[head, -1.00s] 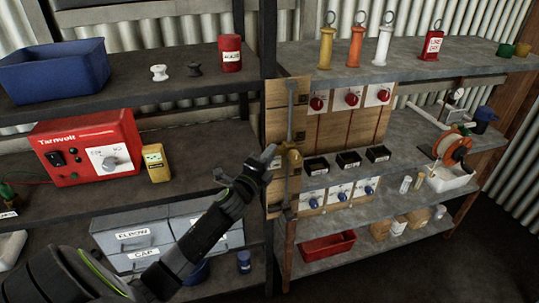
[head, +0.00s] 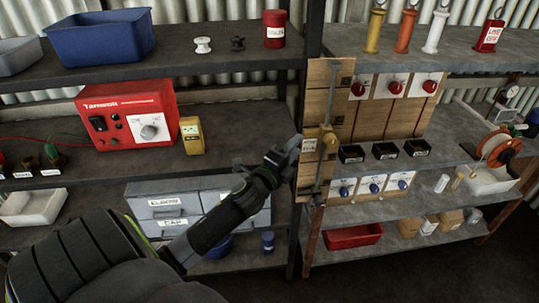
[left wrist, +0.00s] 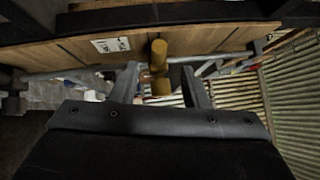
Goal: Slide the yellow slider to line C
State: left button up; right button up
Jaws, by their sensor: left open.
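The yellow slider (head: 328,137) sits about midway along a steep grey rail (head: 332,92) on a wooden board (head: 314,100). In the left wrist view the slider (left wrist: 159,58) is a yellow knob on the grey rail (left wrist: 234,53). My left gripper (head: 294,146) is just left of the slider in the head view. In the left wrist view its two fingers (left wrist: 160,88) are spread, with the slider lined up between them; contact is not clear. A white label (left wrist: 110,45) on the board is too small to read. My right gripper is not in view.
A board with red knobs (head: 395,87), black trays (head: 385,150) and blue knobs (head: 374,187) stands right of the rail. A red box (head: 130,115) and a yellow meter (head: 191,136) are on the left shelf. Grey drawers (head: 160,207) are below.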

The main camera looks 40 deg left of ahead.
pick_arm(q)
jog(key=s+f+b, duration=0.1)
jog(key=s+b, duration=0.2)
jog(key=s, duration=0.8)
jog(key=shift+s+d+f+b, duration=0.25)
jog(key=shift+d+f+b, duration=0.05)
jog(key=shift+d+b, duration=0.1)
